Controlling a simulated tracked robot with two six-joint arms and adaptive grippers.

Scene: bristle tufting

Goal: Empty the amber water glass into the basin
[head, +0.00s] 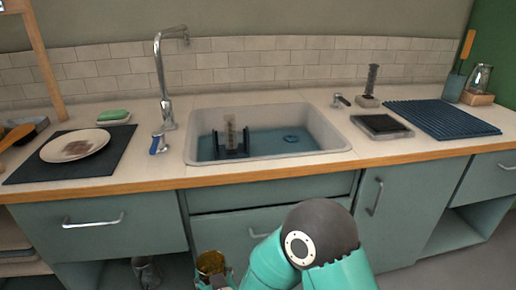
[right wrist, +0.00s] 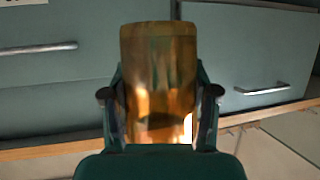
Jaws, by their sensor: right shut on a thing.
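The amber glass (head: 211,262) is low in the head view, in front of the cabinet doors and below the counter edge. My right gripper (head: 213,281) is shut on it. In the right wrist view the glass (right wrist: 158,80) stands between the two fingers of the gripper (right wrist: 160,105), which press on its sides. Whether it holds water is hard to tell. The basin (head: 325,132) is set in the counter above and beyond the glass, with bluish water in it. A dark rack with a clear upright item (head: 230,135) stands in the basin. My left gripper is not in view.
A tall faucet (head: 161,75) rises behind the basin's left side. A plate (head: 75,146) on a dark mat is at left, with a green sponge (head: 113,115) behind it. A blue ribbed mat (head: 440,118) lies at right. The wooden counter edge (head: 270,169) lies between glass and basin.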

